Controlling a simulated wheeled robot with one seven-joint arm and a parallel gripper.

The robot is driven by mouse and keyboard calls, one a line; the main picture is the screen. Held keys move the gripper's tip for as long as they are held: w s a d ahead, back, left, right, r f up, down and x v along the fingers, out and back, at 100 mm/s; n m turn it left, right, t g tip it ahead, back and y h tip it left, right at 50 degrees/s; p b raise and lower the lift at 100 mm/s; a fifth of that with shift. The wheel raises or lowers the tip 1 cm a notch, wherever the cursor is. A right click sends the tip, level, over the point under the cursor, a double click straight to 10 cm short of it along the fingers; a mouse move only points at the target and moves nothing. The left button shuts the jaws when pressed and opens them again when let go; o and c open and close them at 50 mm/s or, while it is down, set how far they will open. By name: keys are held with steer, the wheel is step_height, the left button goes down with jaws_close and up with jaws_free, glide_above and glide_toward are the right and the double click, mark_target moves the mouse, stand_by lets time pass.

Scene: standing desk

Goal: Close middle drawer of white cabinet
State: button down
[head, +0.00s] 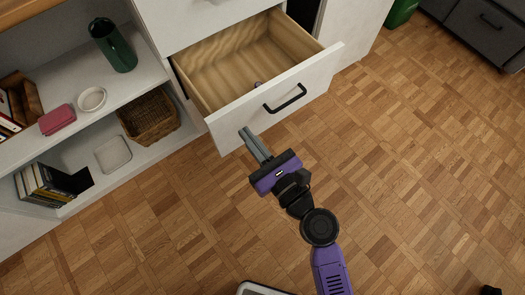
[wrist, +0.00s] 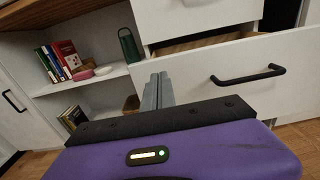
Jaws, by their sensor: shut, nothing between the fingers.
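The middle drawer (head: 229,127) of the white cabinet (head: 150,12) is pulled well out in the head view, showing its wooden inside. Its white front has a black bar handle (head: 285,98). In the wrist view the drawer front (wrist: 200,77) fills the right side, with the handle (wrist: 248,76) to the right of my fingers. My gripper (head: 243,131) is shut and empty. Its fingertips are at the left part of the drawer front, left of the handle. I cannot tell whether they touch it.
Open shelves left of the drawer hold a green bottle (head: 113,45), a white bowl (head: 91,98), a pink case (head: 57,119), a wicker basket (head: 148,118) and books (head: 45,184). The parquet floor (head: 420,170) to the right is clear.

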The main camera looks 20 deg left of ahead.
mark_target(231, 115)
steer(key=shift+x, duration=2.4)
